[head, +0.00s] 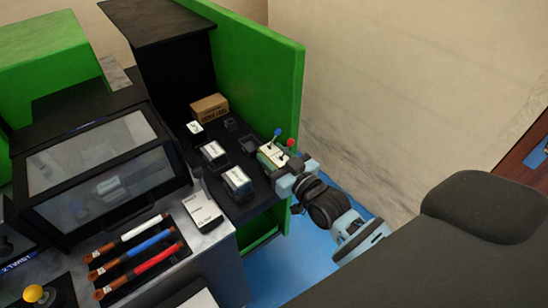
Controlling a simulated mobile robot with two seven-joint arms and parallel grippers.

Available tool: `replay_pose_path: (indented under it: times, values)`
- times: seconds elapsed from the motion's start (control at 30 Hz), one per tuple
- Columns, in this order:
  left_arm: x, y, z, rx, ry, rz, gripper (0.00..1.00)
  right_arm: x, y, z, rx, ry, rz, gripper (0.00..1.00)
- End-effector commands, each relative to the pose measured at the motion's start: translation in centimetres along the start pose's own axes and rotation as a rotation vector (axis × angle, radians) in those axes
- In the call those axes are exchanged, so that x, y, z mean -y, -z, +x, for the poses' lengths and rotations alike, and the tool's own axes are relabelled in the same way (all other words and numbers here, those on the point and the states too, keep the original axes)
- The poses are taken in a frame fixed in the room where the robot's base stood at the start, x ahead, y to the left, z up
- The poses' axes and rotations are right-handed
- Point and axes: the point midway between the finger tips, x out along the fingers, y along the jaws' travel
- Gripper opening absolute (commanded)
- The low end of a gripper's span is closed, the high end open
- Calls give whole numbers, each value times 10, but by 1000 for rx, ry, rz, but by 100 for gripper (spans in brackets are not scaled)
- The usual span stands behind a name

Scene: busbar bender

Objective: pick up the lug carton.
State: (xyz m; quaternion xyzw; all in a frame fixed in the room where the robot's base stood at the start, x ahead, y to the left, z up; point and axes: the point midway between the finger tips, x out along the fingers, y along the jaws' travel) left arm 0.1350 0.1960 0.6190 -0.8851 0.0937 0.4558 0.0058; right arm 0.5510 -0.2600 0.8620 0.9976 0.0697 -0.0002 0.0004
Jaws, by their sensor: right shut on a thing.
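A brown cardboard carton (209,107) with dark print stands at the back of the black shelf, well apart from my right gripper. My right gripper (283,170) is at the shelf's right edge, shut on a small cream-coloured box (270,154). Its fingers hide part of that box, and I cannot read any label on it. A blue-knobbed lever (277,133) and a red-knobbed lever (291,143) rise beside or behind the box; I cannot tell whether they are attached to it. My left gripper is not in view.
Boxes with pale tops (214,153) and (236,181) stand on the black shelf. A green panel (270,70) rises behind it. A windowed machine (95,165) stands at left. Coloured-handled tools (140,258) lie in front. Blue floor shows at right.

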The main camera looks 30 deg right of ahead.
Motion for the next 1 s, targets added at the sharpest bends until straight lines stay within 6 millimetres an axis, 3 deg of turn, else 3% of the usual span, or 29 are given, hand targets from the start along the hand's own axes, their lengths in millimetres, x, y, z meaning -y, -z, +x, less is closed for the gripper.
replay_pose_path:
  times: [0.27,0.7,1.0]
  values:
    - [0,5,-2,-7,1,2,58,2,35,-2,-7,1,3,9]
    - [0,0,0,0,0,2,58,60,40,-91,0,0,6,9]
    - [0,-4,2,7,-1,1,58,83,44,-127,-1,0,2,9]
